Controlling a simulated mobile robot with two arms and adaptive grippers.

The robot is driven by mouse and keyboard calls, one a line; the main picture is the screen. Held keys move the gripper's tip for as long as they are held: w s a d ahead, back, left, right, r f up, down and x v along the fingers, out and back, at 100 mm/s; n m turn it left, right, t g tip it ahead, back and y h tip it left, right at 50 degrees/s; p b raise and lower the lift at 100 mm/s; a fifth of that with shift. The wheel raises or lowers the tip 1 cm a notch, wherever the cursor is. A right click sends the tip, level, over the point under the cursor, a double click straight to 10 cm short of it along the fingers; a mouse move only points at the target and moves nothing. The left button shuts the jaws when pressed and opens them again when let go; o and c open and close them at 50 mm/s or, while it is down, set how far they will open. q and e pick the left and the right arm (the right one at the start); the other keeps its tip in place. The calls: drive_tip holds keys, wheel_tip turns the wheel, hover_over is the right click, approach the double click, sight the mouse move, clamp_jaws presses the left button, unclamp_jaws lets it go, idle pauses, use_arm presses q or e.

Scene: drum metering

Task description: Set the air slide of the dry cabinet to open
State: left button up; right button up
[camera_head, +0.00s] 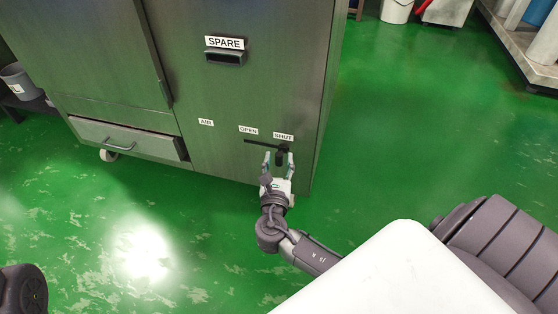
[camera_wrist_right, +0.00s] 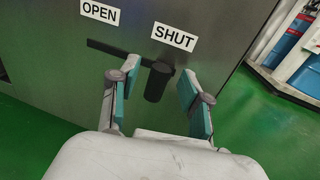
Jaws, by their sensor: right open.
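The dry cabinet (camera_head: 240,100) is a grey metal cabinet with labels AIR, OPEN and SHUT low on its face. The air slide is a dark knob (camera_wrist_right: 157,80) on a horizontal black slot (camera_wrist_right: 105,49). The knob (camera_head: 282,150) sits at the slot's right end, under the SHUT label (camera_wrist_right: 174,37). The OPEN label (camera_wrist_right: 100,11) is to the left. My right gripper (camera_head: 278,160) is open in front of the knob. In the right wrist view its fingers (camera_wrist_right: 160,92) stand apart on either side of the knob, and contact cannot be told. My left gripper is not in view.
A SPARE label and dark handle (camera_head: 225,58) are higher on the cabinet. A drawer (camera_head: 130,138) is at its lower left. Green floor (camera_head: 400,130) is free to the right. A shelf with blue containers (camera_wrist_right: 290,45) stands beyond.

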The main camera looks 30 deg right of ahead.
drive_tip(key=shift+x, duration=1)
clamp_jaws()
